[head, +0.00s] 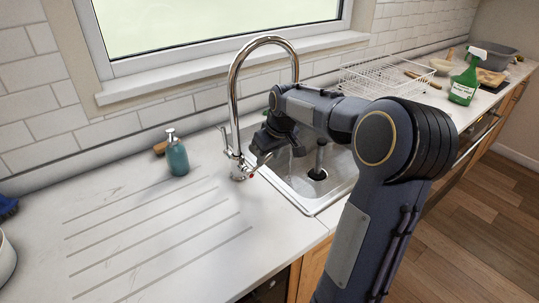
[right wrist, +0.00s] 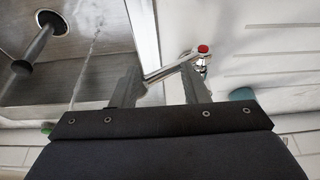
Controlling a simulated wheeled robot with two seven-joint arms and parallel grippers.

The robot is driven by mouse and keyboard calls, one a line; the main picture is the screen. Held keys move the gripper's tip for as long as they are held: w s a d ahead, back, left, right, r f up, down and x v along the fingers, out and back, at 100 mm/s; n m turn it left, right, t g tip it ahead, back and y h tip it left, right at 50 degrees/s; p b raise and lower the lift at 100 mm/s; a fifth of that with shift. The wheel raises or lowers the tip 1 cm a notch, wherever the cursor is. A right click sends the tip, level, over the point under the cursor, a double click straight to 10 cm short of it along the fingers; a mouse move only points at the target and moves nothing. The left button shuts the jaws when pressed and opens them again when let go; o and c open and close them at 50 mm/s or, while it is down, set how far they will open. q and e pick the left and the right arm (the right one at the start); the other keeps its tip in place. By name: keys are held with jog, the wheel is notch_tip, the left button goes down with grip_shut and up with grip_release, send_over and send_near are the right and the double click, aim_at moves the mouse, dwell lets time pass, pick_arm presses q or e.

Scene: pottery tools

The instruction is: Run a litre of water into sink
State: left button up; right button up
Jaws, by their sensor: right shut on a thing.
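The chrome tap (head: 234,100) arches over the steel sink (head: 300,202). Its hot lever, a short chrome handle (right wrist: 170,70) with a red-marked end, lies between the fingers of my right gripper (right wrist: 168,85). In the head view my right gripper (head: 262,150) is at the lever beside the tap's base, shut on it. A thin clear stream of water (right wrist: 94,35) runs in the sink in the right wrist view. The sink's drain (head: 317,174) is dark and looks open. My left gripper is out of view.
A dark upright rod (right wrist: 36,48) stands by the drain. A white wire rack (head: 385,75) and a green spray bottle (head: 464,82) are beyond the sink. The counter's left part is mostly clear.

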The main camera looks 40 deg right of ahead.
jog(key=shift+a+f, duration=0.1)
dwell(0.3)
jog(key=shift+a+r+p, duration=0.75)
jog(key=shift+a+r, duration=0.4)
jog(key=shift+a, duration=1.8)
notch_tip(320, 180, up, 8)
jog(key=p, duration=0.6)
jog(key=shift+w+d+p, duration=0.35)
jog(key=s+a+f+y, duration=0.2)
jog(key=s+a, duration=0.7)
jog(key=s, duration=0.2)
jog(key=s+a+f+t+y, duration=0.1)
jog(key=s+a+f+y, duration=0.1)
jog(key=s+a, duration=0.8)
jog(key=shift+s+m+t, duration=0.3)
jog(key=shift+s, duration=0.6)
